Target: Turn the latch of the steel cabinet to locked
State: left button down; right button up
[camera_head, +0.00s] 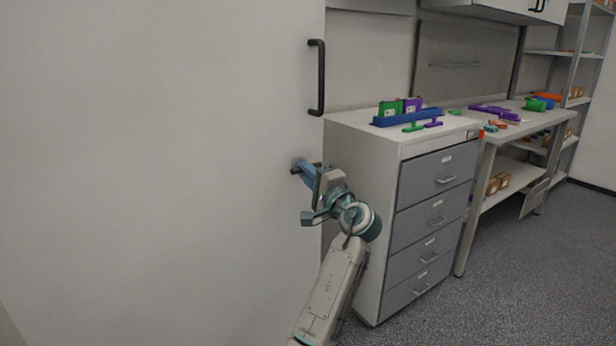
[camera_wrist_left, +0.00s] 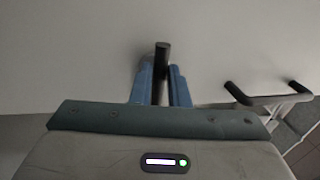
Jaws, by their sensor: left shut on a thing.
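The steel cabinet's plain light door (camera_head: 160,170) fills the left half of the head view. Its dark latch (camera_head: 294,170) is a short bar low near the door's right edge, below the black handle (camera_head: 320,78). My left gripper (camera_head: 302,168) is at the latch, with its blue fingers shut on it. In the left wrist view the dark latch (camera_wrist_left: 162,58) stands between the two blue fingers (camera_wrist_left: 161,85). The fingers hide part of the latch, so its exact angle is hard to tell. The right gripper is in neither view.
A drawer cabinet (camera_head: 435,225) stands right of the door, with a blue rack (camera_head: 407,118) and green and purple parts on top. A workbench (camera_head: 535,118) and shelves stand further right. The grey floor (camera_head: 520,270) is clear at the front right.

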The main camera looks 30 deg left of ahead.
pick_arm(q)
jog(key=c, duration=1.4)
grip_release()
jog(key=b+v, duration=0.1)
jog(key=v, duration=0.9)
jog(key=shift+s+d, duration=0.15)
jog(key=shift+d, duration=0.2)
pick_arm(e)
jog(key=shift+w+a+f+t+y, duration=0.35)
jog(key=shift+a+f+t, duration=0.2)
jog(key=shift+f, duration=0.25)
pick_arm(q)
jog(key=shift+f, duration=0.1)
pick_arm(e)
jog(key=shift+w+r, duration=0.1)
